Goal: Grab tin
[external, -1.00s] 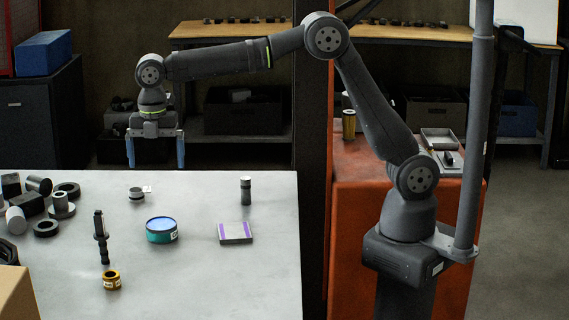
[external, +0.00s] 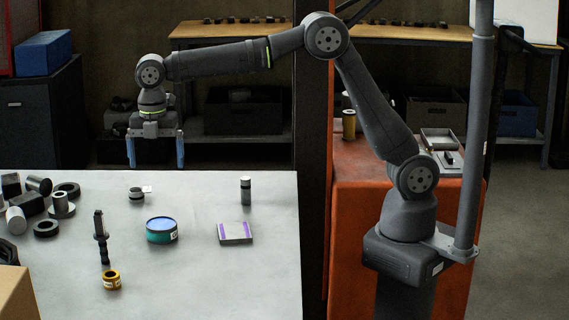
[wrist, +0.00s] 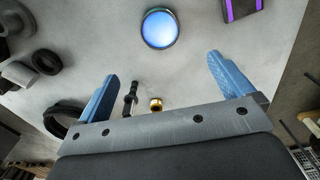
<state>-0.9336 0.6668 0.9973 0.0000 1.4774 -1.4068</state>
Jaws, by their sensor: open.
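The tin (external: 162,230) is a round, low teal can with a blue lid and a white label, upright on the pale table. It also shows in the wrist view (wrist: 159,28), from above, at the top middle beyond my fingertips. My gripper (external: 156,152) points down with its two blue fingers wide apart and nothing between them. It hangs well above the table, near its far edge in the external view. In the wrist view my gripper (wrist: 162,70) has the tin ahead of it, apart from both fingers.
Several dark rings and cylinders (external: 45,205) crowd the left. A cardboard box (external: 15,295) is at front left.

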